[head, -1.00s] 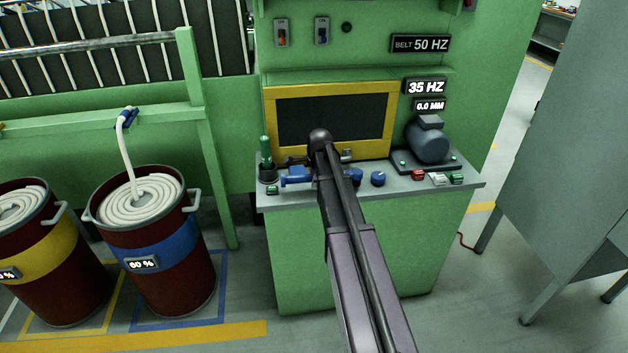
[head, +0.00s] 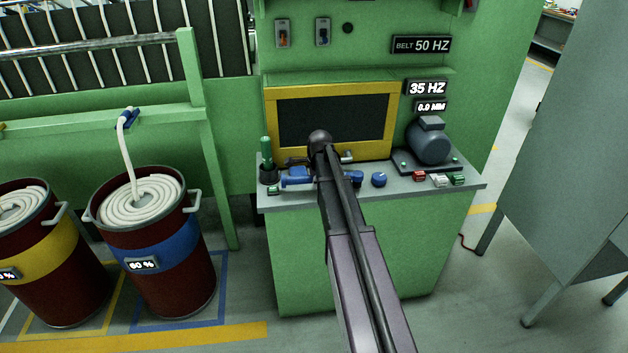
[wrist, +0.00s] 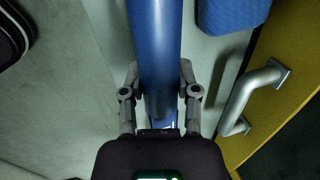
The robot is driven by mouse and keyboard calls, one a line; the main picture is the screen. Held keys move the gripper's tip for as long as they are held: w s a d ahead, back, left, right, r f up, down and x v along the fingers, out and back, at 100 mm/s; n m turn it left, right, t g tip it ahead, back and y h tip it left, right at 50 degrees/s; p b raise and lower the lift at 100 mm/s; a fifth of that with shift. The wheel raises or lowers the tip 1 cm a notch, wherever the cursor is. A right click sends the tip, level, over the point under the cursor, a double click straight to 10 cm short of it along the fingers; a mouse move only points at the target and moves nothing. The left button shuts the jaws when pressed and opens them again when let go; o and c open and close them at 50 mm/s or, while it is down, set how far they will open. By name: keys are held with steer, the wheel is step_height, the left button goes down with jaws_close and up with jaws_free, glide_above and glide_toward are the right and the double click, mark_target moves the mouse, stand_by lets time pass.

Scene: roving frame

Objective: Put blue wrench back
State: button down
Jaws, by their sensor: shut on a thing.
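My gripper (wrist: 158,78) is shut on the blue wrench (wrist: 155,38) in the wrist view, with one grey finger on each side of it. The wrench's smooth blue length runs up out of the top of that view, and a little blue shows below the fingers. In the head view, blue parts (head: 296,177) show on the grey bench top left of my arm, and more blue shows just right of it. My arm hides the gripper's grip there. I cannot tell whether the wrench touches the bench.
The grey bench top (head: 400,186) carries a motor (head: 430,142), a blue knob (head: 379,179), coloured buttons and a green-handled lever (head: 266,155). A yellow-framed panel (head: 393,115) with a metal handle (wrist: 245,95) stands close behind. A textured blue block (wrist: 232,14) lies near the wrench.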

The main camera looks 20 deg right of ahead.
steer(key=shift+f+b, duration=0.8)
steer(key=shift+f, duration=0.1)
stand_by(0.4)
steer(key=shift+c, duration=1.3)
jaws_free()
steer(key=shift+r, duration=0.15)
steer(key=shift+r+p, duration=3.9)
steer(key=shift+p, duration=0.15)
